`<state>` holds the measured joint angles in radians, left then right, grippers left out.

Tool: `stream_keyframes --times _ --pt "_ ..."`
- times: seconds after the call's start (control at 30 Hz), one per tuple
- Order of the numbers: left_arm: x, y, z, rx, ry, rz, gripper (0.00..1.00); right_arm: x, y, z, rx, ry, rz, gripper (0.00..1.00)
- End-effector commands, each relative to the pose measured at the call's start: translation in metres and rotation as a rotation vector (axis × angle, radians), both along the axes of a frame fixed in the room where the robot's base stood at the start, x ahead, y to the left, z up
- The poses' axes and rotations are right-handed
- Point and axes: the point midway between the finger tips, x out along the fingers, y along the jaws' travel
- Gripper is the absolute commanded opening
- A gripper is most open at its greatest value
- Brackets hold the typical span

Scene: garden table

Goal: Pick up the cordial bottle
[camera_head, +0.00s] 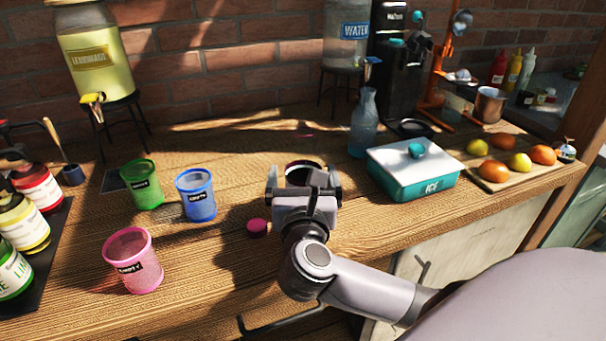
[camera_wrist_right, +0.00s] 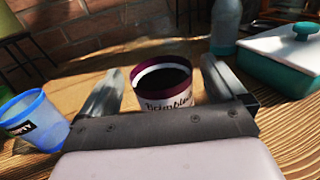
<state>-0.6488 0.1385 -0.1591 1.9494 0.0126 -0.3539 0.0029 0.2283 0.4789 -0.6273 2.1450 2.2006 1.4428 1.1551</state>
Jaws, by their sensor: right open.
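A round, open-topped container with a maroon rim, dark inside and a white label with dark lettering (camera_wrist_right: 165,99) is between the fingers of my right gripper in the right wrist view. In the head view only its dark red rim (camera_head: 303,163) shows clearly; my gripper hides the rest. It may be the cordial bottle, but I cannot tell for sure. My right gripper (camera_head: 303,179) is open, with a finger on each side and gaps showing. Red, yellow and green labelled bottles (camera_head: 38,187) stand at the far left. My left gripper is not in view.
A pink cap (camera_head: 257,227) lies left of my right gripper. Blue (camera_head: 197,196), green (camera_head: 142,186) and pink (camera_head: 133,262) cups stand further left. A teal ice box (camera_head: 412,174), a blue glass bottle (camera_head: 364,128) and a fruit board (camera_head: 497,180) are to the right. The front middle is clear.

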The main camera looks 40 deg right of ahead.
Motion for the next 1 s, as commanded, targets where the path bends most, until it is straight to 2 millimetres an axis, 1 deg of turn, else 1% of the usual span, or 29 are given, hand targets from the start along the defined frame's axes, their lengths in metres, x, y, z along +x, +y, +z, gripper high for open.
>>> stream_keyframes --times 0.03,0.1,0.2,0.47,0.5,0.57,0.6,0.67,0.7,0.73,1.0 --pt "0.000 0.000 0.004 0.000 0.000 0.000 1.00 0.006 -0.006 0.003 -0.006 -0.001 -0.002 0.97" --pt "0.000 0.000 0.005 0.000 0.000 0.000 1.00 0.014 -0.011 0.002 -0.005 -0.002 -0.002 0.97" --pt "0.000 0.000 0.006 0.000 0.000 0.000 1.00 0.022 -0.016 0.001 -0.004 -0.001 -0.002 0.97" --pt "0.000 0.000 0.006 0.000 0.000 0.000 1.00 0.025 -0.017 -0.001 0.001 0.001 0.000 0.97" --pt "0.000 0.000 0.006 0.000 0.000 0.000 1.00 0.025 -0.017 -0.001 0.000 0.000 0.000 0.91" --pt "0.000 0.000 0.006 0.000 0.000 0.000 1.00 0.025 -0.017 -0.001 0.000 0.000 0.000 0.71" --pt "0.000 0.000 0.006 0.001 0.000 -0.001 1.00 0.025 -0.017 -0.001 0.000 0.000 0.000 0.58" --pt "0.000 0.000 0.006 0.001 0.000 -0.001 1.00 0.025 -0.017 -0.001 0.000 0.000 0.000 0.39" --pt "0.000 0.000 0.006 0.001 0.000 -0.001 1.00 0.025 -0.017 0.000 0.000 0.000 0.000 0.26" --pt "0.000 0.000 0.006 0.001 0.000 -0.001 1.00 0.025 -0.017 0.001 -0.001 -0.004 0.000 0.21" --pt "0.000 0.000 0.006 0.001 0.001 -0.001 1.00 0.025 -0.017 0.002 -0.001 -0.004 0.000 0.21"
